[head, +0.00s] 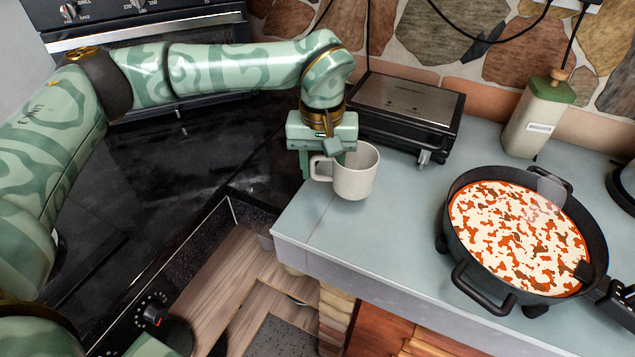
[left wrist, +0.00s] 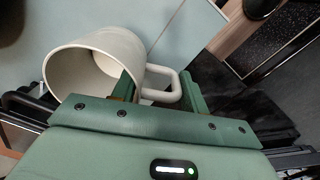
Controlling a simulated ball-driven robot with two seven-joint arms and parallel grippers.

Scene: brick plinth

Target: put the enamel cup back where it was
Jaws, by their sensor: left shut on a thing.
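The enamel cup (head: 357,174) is off-white and looks upright, at the left end of the tiled counter (head: 330,225). I cannot tell whether its base touches the counter. My left gripper (head: 322,165) is at the cup's left side, shut on its handle. In the left wrist view, the cup (left wrist: 85,65) lies at the left with its open mouth showing, and the fingers of my left gripper (left wrist: 155,90) are at the handle. The inside of the cup shows no contents. My right gripper is not in view.
A grill press (head: 408,105) stands close behind the cup. A pan with a pizza-like filling (head: 520,240) sits on the counter at right. A green-and-cream bottle (head: 538,115) stands at the back. A black cooktop (head: 190,150) lies left. Counter between cup and pan is clear.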

